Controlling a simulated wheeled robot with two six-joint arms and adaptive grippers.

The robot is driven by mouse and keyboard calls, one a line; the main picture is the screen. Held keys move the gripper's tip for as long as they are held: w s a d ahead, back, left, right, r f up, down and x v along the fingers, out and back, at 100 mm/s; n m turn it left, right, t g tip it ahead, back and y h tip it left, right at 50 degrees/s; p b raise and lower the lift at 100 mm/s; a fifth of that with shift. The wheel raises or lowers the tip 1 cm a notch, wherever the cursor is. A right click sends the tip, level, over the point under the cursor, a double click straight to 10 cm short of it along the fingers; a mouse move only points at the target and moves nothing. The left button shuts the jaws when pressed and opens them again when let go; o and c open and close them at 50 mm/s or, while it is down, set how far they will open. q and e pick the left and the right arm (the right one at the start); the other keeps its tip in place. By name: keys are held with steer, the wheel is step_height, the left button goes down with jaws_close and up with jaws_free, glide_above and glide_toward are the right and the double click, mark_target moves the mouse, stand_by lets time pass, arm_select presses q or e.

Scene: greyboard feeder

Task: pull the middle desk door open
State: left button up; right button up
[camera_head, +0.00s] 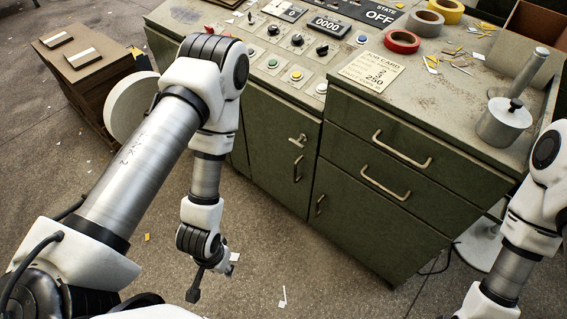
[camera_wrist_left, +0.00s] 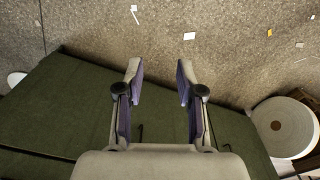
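The green desk (camera_head: 420,215) has a middle door (camera_head: 272,135) with a dark vertical bar handle (camera_head: 298,168) near its right edge and a pale T-shaped latch (camera_head: 297,140) above that. The door looks closed. My left gripper (camera_head: 209,279) hangs low in front of the desk, left of and below the handle, apart from it. In the left wrist view its two fingers (camera_wrist_left: 160,72) are spread with nothing between them, over the floor, and green desk panels (camera_wrist_left: 60,105) lie behind. My right arm enters at the right edge; its gripper is out of frame.
A round white object (camera_head: 130,106) and brown stacked boards (camera_head: 80,70) stand at left. The floor (camera_head: 300,270) in front is clear except paper scraps.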

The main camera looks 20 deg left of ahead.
arm_select(q)
steer(key=w+d+f+m+t+h+b, duration=0.15)
steer(key=w+t+b, duration=0.45)
steer(key=w, duration=0.7)
steer(key=w+f+t+b, duration=0.3)
steer(key=w+t+b, duration=0.35)
steer(key=w, duration=0.75)
steer(key=t+b, duration=0.4)
steer(key=b, duration=0.9)
glide_toward(295, 172)
step_height(295, 172, up, 4)
steer(key=shift+m+t+h, duration=0.35)
steer(key=shift+t+h, duration=0.1)
steer(key=shift+h, duration=0.2)
steer(key=w+f+b, duration=0.1)
steer(key=w+b, duration=0.2)
steer(key=b, duration=0.1)
steer(key=w+f+b, duration=0.2)
steer(key=w+b, duration=0.1)
steer(key=b, duration=0.1)
steer(key=w+f+b, duration=0.2)
steer(key=w+b, duration=0.1)
steer(key=b, duration=0.1)
steer(key=shift+w+d, duration=0.4)
steer(key=shift+w+r, duration=0.1)
steer(key=shift+w, duration=0.3)
jaws_close()
steer(key=shift+s, duration=0.1)
